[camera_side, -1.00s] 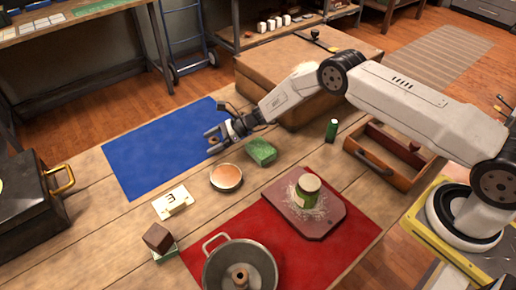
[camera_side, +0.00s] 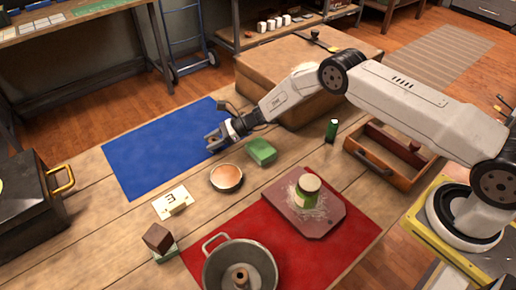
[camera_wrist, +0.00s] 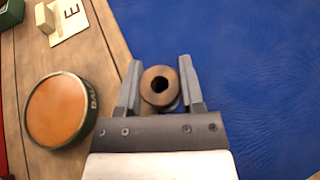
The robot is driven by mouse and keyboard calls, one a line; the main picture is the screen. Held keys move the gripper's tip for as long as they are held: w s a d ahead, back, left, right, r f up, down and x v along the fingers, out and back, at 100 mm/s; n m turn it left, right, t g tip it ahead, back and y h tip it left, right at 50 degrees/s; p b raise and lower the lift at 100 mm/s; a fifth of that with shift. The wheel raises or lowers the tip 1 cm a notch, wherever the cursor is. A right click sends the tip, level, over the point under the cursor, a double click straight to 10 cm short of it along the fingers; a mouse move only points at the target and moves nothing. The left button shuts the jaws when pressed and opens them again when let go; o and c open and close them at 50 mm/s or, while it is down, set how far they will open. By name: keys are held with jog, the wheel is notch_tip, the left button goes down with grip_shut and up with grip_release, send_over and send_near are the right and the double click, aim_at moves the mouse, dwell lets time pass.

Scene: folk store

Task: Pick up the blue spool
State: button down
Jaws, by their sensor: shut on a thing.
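A spool (camera_wrist: 160,86) with a round brown wooden end and a dark centre hole sits between the two fingers of my gripper (camera_wrist: 161,88) in the wrist view. The fingers are shut on it from left and right. Its wound side is mostly hidden beneath the end, so I can hardly tell its colour. In the side view my gripper (camera_side: 214,141) is at the right edge of the blue mat (camera_side: 155,148). The spool is hard to make out there, and I cannot tell whether it touches the mat.
Near the gripper are a green block (camera_side: 262,151) and a round orange-topped tin (camera_side: 226,177). A card marked E (camera_side: 171,203), a brown cube (camera_side: 157,237), a metal pot (camera_side: 216,268) holding another spool-like piece (camera_side: 240,277) and a board (camera_side: 325,222) with a jar stand nearer.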

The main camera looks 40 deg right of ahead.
jog(key=shift+r, duration=0.8)
jog(key=s+d+r, duration=0.3)
jog(key=s+r, duration=0.8)
jog(key=s, duration=0.2)
jog(key=shift+s+r, duration=0.15)
jog(key=shift+s, duration=0.15)
jog(key=shift+d, duration=0.1)
jog(key=shift+r, duration=0.1)
